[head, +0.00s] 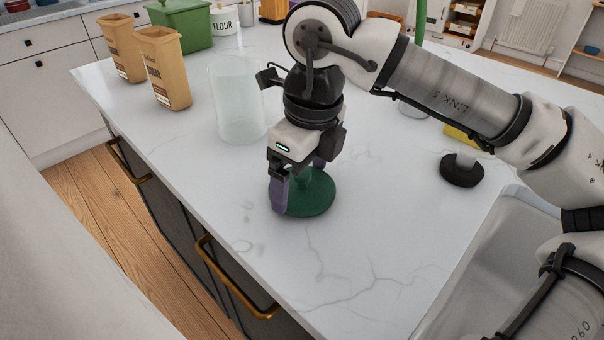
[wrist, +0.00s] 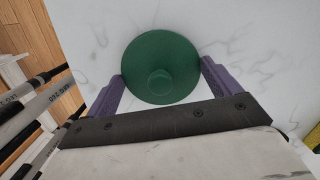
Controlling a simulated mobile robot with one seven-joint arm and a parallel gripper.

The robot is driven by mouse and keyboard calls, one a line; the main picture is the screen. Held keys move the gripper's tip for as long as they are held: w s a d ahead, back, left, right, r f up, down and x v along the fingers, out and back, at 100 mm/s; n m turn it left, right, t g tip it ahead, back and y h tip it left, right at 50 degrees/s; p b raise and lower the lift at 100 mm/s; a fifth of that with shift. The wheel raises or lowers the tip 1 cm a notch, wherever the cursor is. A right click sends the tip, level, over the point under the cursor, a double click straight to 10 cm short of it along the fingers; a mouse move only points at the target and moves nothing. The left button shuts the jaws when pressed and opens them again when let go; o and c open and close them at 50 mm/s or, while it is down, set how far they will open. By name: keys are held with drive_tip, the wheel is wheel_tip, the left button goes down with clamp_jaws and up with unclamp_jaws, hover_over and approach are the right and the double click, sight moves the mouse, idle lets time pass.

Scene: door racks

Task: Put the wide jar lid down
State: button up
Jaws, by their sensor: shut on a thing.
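The wide jar lid is a dark green disc with a round knob (head: 313,196). It lies flat at counter height, on or just above the white marble worktop (head: 345,255); I cannot tell whether it touches. My gripper (head: 298,188) points down over it, with its purple fingers shut on the lid. In the wrist view the lid (wrist: 160,55) sits between the two fingers (wrist: 162,74), its knob towards the camera. A clear, open jar (head: 232,105) stands upright behind and left of the lid, apart from it.
Two brown paper bags (head: 165,70) (head: 121,50), a green container (head: 184,28) and a white flour canister (head: 223,18) stand at the back left. A black round-based object (head: 461,170) is at the right, near the sink (head: 470,270). The front worktop is clear.

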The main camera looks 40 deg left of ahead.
sight(310, 190)
drive_tip(key=shift+f, duration=0.3)
drive_tip(key=o, duration=0.7)
drive_tip(key=r, duration=0.4)
drive_tip(key=d+r, duration=0.1)
drive_tip(key=r, duration=0.7)
drive_tip(key=shift+d+r, duration=0.1)
drive_tip(key=shift+d, duration=0.1)
